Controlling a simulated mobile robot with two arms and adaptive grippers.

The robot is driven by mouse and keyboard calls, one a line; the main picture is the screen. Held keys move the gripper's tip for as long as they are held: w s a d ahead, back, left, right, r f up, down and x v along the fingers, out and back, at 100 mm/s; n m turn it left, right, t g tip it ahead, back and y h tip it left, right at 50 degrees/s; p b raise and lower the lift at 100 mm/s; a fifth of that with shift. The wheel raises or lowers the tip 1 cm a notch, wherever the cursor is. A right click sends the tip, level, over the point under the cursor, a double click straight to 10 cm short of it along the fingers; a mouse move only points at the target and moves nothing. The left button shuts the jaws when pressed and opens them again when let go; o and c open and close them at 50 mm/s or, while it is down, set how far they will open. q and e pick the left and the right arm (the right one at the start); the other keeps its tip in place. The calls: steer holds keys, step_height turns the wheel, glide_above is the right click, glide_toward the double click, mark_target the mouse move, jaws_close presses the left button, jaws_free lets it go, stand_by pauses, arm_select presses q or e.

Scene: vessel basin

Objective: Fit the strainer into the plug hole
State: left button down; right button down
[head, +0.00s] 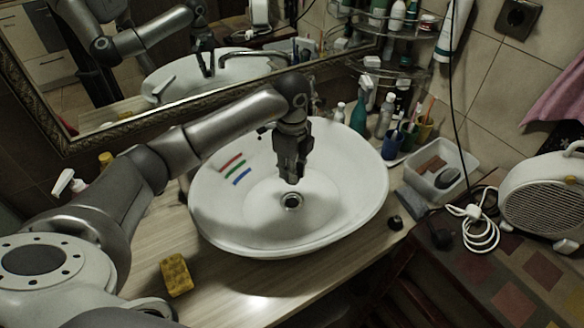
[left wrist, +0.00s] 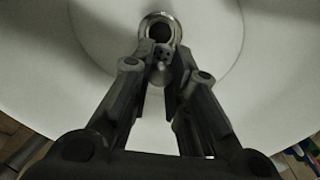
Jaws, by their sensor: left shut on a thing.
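My left gripper (head: 291,180) points down over the white basin (head: 350,215), just above and behind the plug hole (head: 292,201). In the left wrist view, its fingertips (left wrist: 158,62) are close together on a small grey piece with dark holes, which looks like the strainer (left wrist: 163,56). The fingers hide most of it, and I cannot make it out in the head view. The metal-rimmed plug hole (left wrist: 160,28) shows open and dark just beyond the fingertips. I cannot tell the exact height of the strainer above it. My right gripper is not in view.
A yellow sponge (head: 176,275) lies on the wooden counter (head: 235,290). A small dark round thing (head: 394,222) lies right of the basin. A plastic box (head: 441,172), cups, bottles and a white heater (head: 545,195) stand at the right. A framed mirror (head: 235,85) is behind.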

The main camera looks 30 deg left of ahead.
arm_select(q)
steer(key=c, duration=1.3)
jaws_free()
step_height(320, 180, up, 7)
steer(key=p, duration=0.5)
steer(key=shift+r, duration=0.1)
steer(key=shift+d, duration=0.1)
